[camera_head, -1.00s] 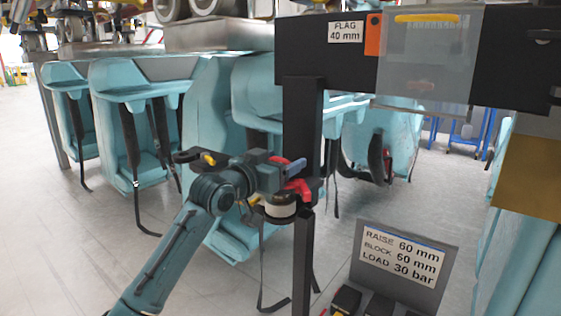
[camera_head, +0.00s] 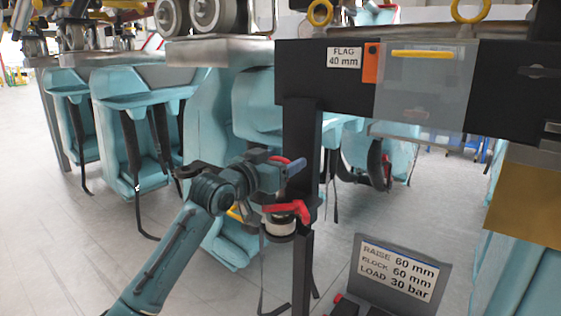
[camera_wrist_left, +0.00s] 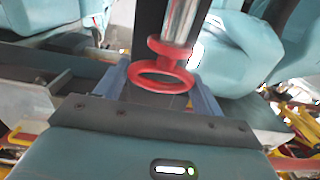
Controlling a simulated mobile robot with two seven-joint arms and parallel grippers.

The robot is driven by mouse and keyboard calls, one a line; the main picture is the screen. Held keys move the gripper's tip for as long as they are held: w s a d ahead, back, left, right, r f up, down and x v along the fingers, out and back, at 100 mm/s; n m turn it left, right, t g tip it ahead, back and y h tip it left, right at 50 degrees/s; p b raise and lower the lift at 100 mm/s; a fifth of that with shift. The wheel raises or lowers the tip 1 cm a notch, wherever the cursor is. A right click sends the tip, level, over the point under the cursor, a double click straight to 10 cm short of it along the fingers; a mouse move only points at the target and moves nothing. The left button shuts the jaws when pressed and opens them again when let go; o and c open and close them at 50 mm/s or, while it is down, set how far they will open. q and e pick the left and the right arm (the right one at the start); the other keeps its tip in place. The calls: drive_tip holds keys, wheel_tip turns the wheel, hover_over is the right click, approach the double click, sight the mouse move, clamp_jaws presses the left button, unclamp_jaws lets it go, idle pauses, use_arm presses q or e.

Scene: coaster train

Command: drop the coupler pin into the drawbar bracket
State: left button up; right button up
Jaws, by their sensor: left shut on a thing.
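My left gripper (camera_head: 287,178) is in front of the black post in the head view. In the left wrist view its two blue fingers (camera_wrist_left: 160,90) are on either side of a red ring (camera_wrist_left: 163,82). The ring has a red collar and a silver rod running up out of the picture; I take this to be the coupler pin (camera_wrist_left: 180,25). The gripper is shut on its ring end. I cannot clearly pick out the drawbar bracket. My right gripper is not in view.
A black post (camera_head: 301,140) carries a black beam with a FLAG 40 mm label (camera_head: 344,57) and a clear panel (camera_head: 424,90). A red lever (camera_head: 287,210) on a pale cylinder (camera_head: 279,227) is just below my gripper. A sign (camera_head: 398,270) stands front right. Teal seats fill the back.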

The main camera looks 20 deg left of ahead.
use_arm(q)
drive_tip(key=shift+r+p, duration=0.65)
drive_tip(key=shift+r, duration=0.25)
drive_tip(key=shift+r+p, duration=2.9)
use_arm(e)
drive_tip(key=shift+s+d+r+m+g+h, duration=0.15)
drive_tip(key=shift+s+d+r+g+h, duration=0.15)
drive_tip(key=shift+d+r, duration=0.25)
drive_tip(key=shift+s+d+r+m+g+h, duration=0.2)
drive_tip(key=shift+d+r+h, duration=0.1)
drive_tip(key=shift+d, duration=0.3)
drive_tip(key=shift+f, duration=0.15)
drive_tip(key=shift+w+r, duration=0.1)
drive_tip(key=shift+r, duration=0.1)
